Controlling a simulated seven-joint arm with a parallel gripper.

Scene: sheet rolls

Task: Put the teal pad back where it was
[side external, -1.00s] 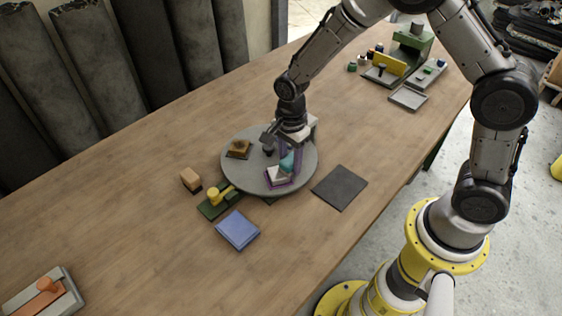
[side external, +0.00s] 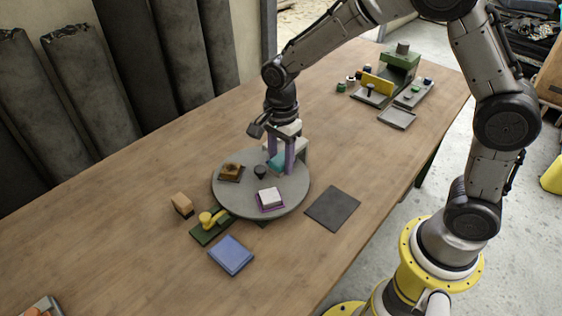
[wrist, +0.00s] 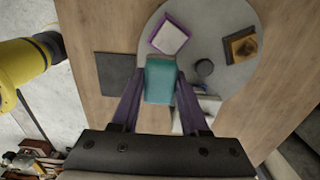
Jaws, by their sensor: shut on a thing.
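The teal pad (wrist: 160,82) is between the two purple fingers of my gripper (wrist: 162,76), which is shut on it. In the side external view the teal pad (side external: 276,163) shows partly behind the fingers (side external: 283,158), over the far part of the grey round turntable (side external: 232,199). The gap between pad and turntable is hard to judge. A white block (side external: 270,195) sits in a purple-edged square holder on the near part of the turntable, apart from the pad. A brown block (side external: 231,170) on a dark square is at its left, and a black knob (side external: 260,172) near its middle.
A pale block (wrist: 205,108) stands beside the fingers. A dark flat mat (side external: 332,208) lies right of the turntable. A blue pad (side external: 231,255), a green base with a yellow knob (side external: 207,219) and a tan block (side external: 182,204) are near its left side. Bare table lies farther left.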

